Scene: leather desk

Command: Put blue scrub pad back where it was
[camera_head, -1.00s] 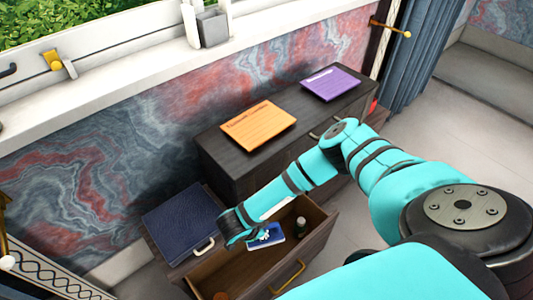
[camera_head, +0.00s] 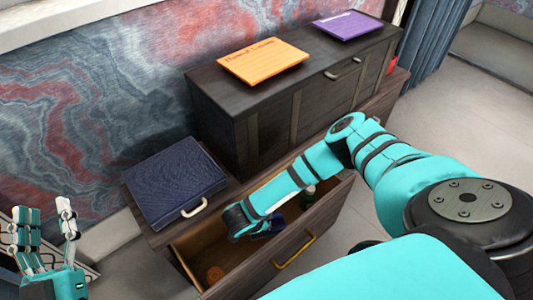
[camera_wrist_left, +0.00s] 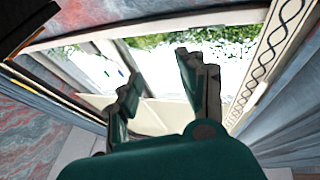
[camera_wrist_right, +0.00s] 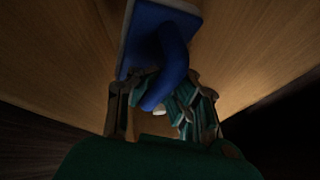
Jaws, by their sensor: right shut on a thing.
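The blue scrub pad (camera_wrist_right: 165,50) has a flat base and a curved blue handle. In the right wrist view my right gripper (camera_wrist_right: 160,95) is shut on the handle, close to wooden drawer surfaces. In the head view the pad (camera_head: 277,225) is mostly hidden by my right arm, inside the open drawer (camera_head: 326,224). My right gripper (camera_head: 242,236) is low in that drawer, its fingers hidden. My left gripper (camera_head: 48,212) is at the lower left, open and empty, fingers up. Its wrist view (camera_wrist_left: 155,75) shows the fingers apart against a window.
An orange folder (camera_head: 263,62) and a purple folder (camera_head: 347,25) lie on the dark cabinet (camera_head: 225,90).

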